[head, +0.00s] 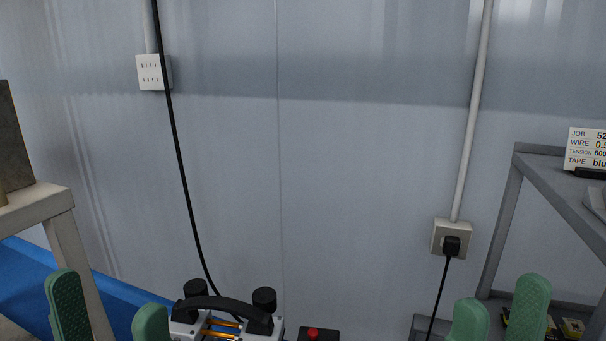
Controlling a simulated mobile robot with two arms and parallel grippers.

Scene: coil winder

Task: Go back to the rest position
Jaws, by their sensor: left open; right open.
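My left gripper (109,318) shows at the bottom left as two green fingers standing well apart, with nothing between them. My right gripper (499,318) shows at the bottom right, also two green fingers apart and empty. Only the upper parts of the fingers are in view; both arms are out of frame. A coil winder part (225,320) with a black curved handle, black knobs and copper-coloured wire stands at the bottom, just right of my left gripper. Its lower part is cut off.
A small dark box with a red button (313,333) sits right of the winder. A grey shelf (510,190) with a job card (587,149) stands at right. A pale table (40,207) and blue surface (100,292) are at left.

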